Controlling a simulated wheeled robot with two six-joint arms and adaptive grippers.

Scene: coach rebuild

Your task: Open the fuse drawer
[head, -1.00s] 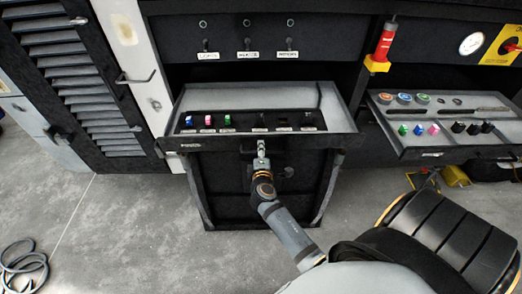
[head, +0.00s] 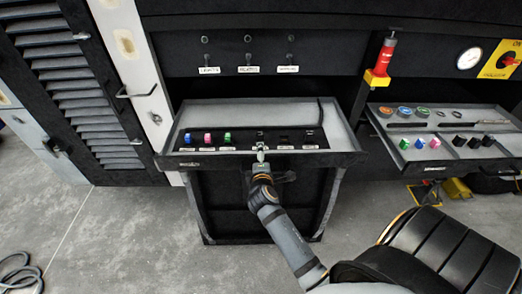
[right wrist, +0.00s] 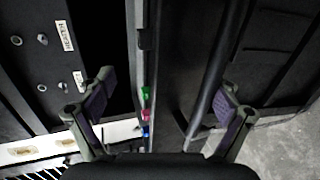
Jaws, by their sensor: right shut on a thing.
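The fuse drawer (head: 200,165) stands pulled out below the switch panel. It holds blue, pink and green fuses and several black pieces in a labelled row. My right gripper (head: 261,152) is at the middle of its front, shut on it, with the fingertips over the front edge. In the right wrist view its two fingers (right wrist: 165,105) stand on either side of the drawer front (right wrist: 175,70), with a dark bar handle (right wrist: 212,80) also between them. The exact contact is hidden. My left gripper is not in view.
A second open drawer (head: 430,162) with coloured parts is at the right. A louvred door (head: 75,90) is at the left. A hose (head: 20,275) lies on the floor.

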